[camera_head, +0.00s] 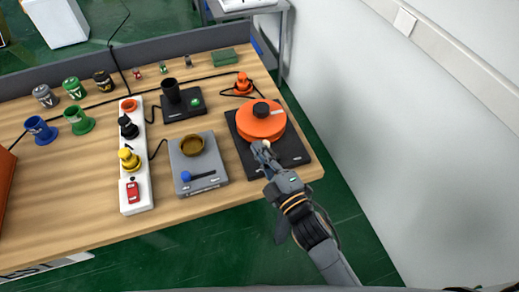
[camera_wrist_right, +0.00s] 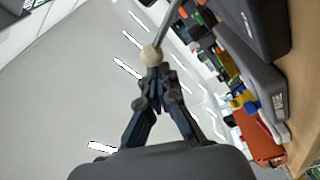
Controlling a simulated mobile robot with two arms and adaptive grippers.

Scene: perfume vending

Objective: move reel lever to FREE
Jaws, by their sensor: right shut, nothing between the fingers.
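The reel is an orange disc (camera_head: 261,120) with a black hub, on a black base (camera_head: 293,148) at the right end of the table. A small cream ball knob (camera_head: 266,144) sits at the front edge of the reel. In the right wrist view the cream knob (camera_wrist_right: 150,55) is on the end of a thin rod. My right gripper (camera_head: 262,153) is at the knob, over the front part of the base. Its fingers (camera_wrist_right: 154,85) are closed together with nothing between them, just below the knob in the wrist view. I cannot tell whether they touch it. No FREE marking is legible. My left gripper is not in view.
A grey box (camera_head: 207,182) with a brown bowl and blue-knobbed lever stands left of the reel. A white strip (camera_head: 134,200) with coloured plugs lies further left. An orange cone-shaped piece (camera_head: 243,83) stands behind the reel. A white wall is close on the right.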

